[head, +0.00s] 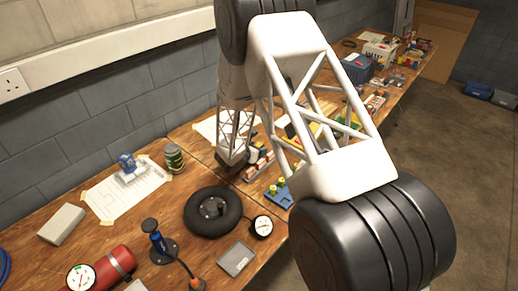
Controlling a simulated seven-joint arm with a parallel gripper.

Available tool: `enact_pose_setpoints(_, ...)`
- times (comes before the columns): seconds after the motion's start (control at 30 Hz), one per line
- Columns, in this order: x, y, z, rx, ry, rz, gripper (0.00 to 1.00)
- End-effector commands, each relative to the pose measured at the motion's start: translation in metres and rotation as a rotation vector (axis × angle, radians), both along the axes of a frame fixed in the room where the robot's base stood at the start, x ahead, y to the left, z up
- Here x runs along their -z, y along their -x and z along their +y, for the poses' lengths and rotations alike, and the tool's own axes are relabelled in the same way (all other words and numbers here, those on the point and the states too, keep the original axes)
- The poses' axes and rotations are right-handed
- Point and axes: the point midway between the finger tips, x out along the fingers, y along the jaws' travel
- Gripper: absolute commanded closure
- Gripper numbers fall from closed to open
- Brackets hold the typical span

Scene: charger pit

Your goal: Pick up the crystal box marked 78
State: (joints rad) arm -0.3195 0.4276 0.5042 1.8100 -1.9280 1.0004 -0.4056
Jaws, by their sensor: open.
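My gripper (244,160) is small and dark at the lower end of the arm, low over the middle of the wooden bench (181,235). It looks open, and I see nothing held in it. Small reddish and brown boxes (259,168) sit on the bench just right of and below it. I cannot read the number 78 on any of them, so I cannot tell which is the crystal box. My arm's white lattice link hides much of the bench to the right.
Near the gripper are a blue board (277,193) with yellow-green parts, a black tyre (212,212) and a round gauge (262,226). A green can (174,158) stands at the back. A red cylinder (112,266) lies front left. A grey block wall (80,135) runs behind the bench.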

Motion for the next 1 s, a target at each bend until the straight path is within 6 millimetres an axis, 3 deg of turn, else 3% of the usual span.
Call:
enact_pose_setpoints(0.23, 0.0000, 0.0001, 0.0001, 0.000, 0.000, 0.000, 0.39)
enact_pose_setpoints(0.57, 0.0000, 0.0001, 0.0001, 0.000, 0.000, 0.000, 0.89)
enact_pose_setpoints(1.0, -0.0066, -0.0001, 0.0001, 0.000, 0.001, -0.001, 0.89)
